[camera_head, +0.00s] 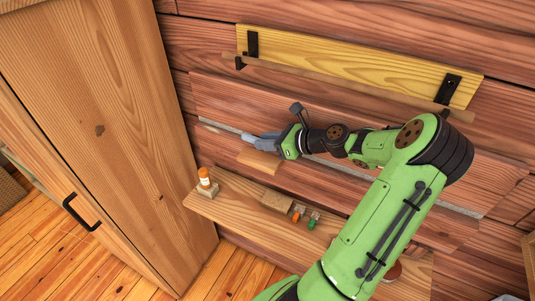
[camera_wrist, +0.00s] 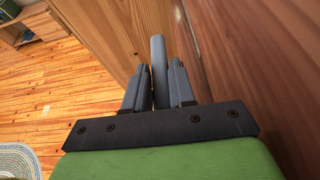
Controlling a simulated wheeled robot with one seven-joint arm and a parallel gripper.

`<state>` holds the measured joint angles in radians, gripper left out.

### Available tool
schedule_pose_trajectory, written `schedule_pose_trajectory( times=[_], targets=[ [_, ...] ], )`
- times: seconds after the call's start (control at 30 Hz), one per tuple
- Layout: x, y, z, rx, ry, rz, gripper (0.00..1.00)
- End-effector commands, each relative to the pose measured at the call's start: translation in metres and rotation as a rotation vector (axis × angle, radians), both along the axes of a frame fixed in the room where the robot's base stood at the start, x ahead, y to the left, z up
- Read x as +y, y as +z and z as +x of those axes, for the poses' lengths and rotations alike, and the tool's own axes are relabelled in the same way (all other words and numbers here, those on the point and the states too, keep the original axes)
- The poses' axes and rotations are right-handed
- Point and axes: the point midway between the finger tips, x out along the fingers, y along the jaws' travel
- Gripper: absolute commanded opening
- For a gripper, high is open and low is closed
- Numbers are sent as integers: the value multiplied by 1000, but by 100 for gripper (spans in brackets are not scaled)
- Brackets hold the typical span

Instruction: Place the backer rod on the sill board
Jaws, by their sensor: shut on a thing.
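The backer rod is a grey cylinder (camera_wrist: 158,55) between the two dark fingers of my gripper (camera_wrist: 159,85), and its far end sticks out past the fingertips in the wrist view. My gripper (camera_head: 266,141) is shut on it, close in front of the plank wall. In the head view, the rod and fingers are both grey and hard to tell apart. A light wooden board (camera_head: 230,207), which looks like the sill board, runs along the wall below and carries several small things. My arm hides part of its right side.
An orange-and-white bottle (camera_head: 205,178), a tan block (camera_head: 277,200), and small orange (camera_head: 298,213) and green (camera_head: 314,219) items stand on the lower board. A small wood piece (camera_head: 258,162) lies below my gripper. A yellow board (camera_head: 350,65) is above. A wardrobe (camera_head: 100,130) stands left.

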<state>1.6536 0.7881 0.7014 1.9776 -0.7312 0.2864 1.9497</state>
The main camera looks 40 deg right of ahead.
Motion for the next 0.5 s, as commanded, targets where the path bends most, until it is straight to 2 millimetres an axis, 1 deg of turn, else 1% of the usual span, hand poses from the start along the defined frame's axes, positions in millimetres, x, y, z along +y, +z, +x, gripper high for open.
schedule_pose_trajectory(
  times=[0.03, 0.17, 0.33, 0.4, 0.5],
  targets=[
    [0, -9, 0, -2, 0, 1, 0],
    [0, -21, 0, -2, -1, 0, 0],
    [1, -52, 0, -2, -1, 3, 0],
    [-4, -57, 1, -3, -2, -2, 0],
    [-4, -55, 1, -2, -2, -3, 0]
  ],
)
